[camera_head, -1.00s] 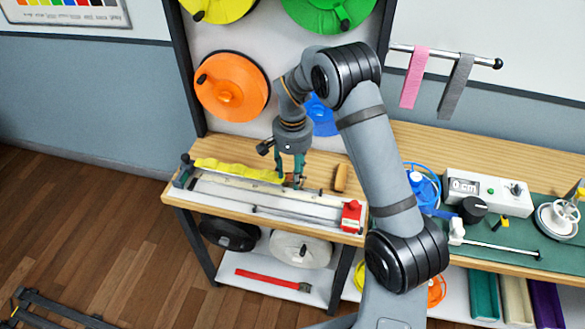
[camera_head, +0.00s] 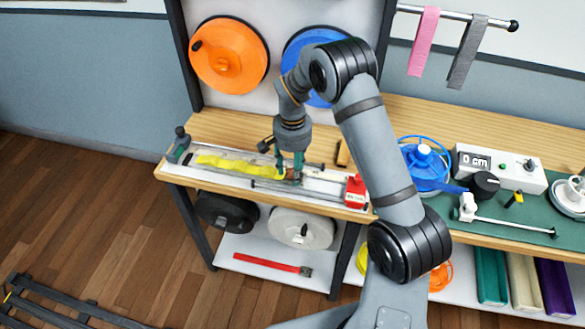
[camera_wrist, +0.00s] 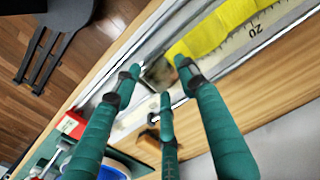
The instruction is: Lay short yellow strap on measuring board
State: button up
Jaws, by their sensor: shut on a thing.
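The short yellow strap (camera_head: 238,166) stretches along the measuring board (camera_head: 222,180), over its face and roughly lengthwise. Its right end, with a brown-grey buckle-like piece, is in my gripper (camera_head: 290,174). In the wrist view, the strap (camera_wrist: 212,32) runs beside the board's printed scale (camera_wrist: 255,28), near the 20 mark. My gripper's green fingers (camera_wrist: 158,75) are closed around the strap's end piece, low over the board. Whether the strap lies fully flat on the board is hard to tell.
A red block (camera_head: 355,191) sits at the board's right end. A small wooden block (camera_head: 343,154) lies behind it. A blue spool (camera_head: 424,168) and a display box (camera_head: 500,168) stand to the right. Spools hang behind.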

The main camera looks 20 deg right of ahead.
jog(key=shift+f, duration=0.35)
jog(key=o, duration=1.3)
jog(key=shift+o, duration=0.2)
jog(key=shift+r, duration=0.15)
notch_tip(320, 180, up, 12)
